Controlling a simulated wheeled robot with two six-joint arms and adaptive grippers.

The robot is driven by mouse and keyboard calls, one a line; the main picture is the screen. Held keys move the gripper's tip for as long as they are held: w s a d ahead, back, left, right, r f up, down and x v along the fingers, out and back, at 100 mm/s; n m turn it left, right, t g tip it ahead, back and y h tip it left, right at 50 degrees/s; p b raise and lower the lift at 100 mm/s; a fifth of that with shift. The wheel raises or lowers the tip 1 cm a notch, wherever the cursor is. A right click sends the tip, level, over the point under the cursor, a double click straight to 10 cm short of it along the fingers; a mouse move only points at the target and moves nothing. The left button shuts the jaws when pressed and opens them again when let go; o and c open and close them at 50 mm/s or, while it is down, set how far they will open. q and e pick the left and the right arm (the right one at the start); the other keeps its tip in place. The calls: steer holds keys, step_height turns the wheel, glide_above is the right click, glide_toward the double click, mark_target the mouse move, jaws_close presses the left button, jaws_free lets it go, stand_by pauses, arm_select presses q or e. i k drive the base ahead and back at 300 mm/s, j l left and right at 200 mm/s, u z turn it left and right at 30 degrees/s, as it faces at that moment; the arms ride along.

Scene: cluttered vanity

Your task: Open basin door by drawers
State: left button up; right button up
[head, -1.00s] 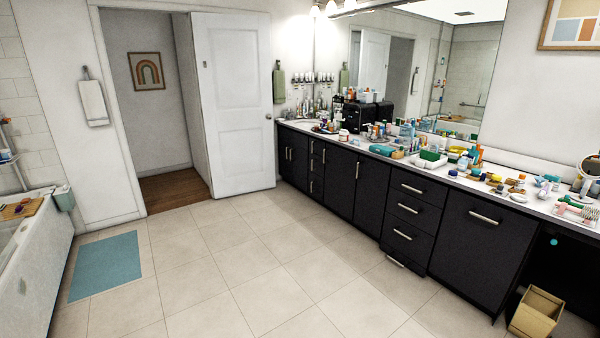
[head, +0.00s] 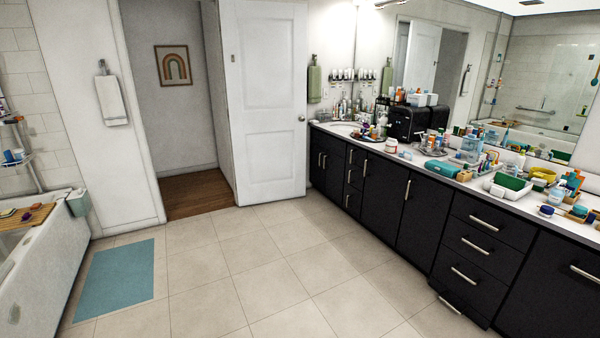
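A long black vanity runs along the right wall in the head view. At its far end, cabinet doors with vertical handles (head: 325,166) stand closed under the basin (head: 345,124). A narrow drawer stack (head: 354,182) is just to their right, also closed. Two wider closed doors follow, one (head: 384,197) beside the narrow drawers and one (head: 424,215) nearer. A wider drawer stack (head: 478,250) and another closed front (head: 556,292) are nearest me. Neither of my grippers shows.
The tiled floor (head: 270,265) in front of the vanity is clear. A blue mat (head: 115,279) lies at the left beside the bathtub (head: 50,262). A white door (head: 268,105) stands beside an open doorway. The countertop is crowded with bottles, boxes and a green-white tray (head: 507,186).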

mark_target(335, 166)
steer(key=i+u, duration=0.15)
steer(key=i, duration=3.6)
steer(key=i+z, duration=0.15)
steer(key=i, duration=0.4)
steer(key=i+j, duration=0.15)
steer(key=i, duration=0.45)
steer(key=i+j+z, duration=0.1)
steer(key=i, duration=0.45)
steer(key=i+j+z, duration=0.1)
steer(key=i, duration=0.45)
steer(key=i+j, duration=0.2)
steer(key=i, duration=0.4)
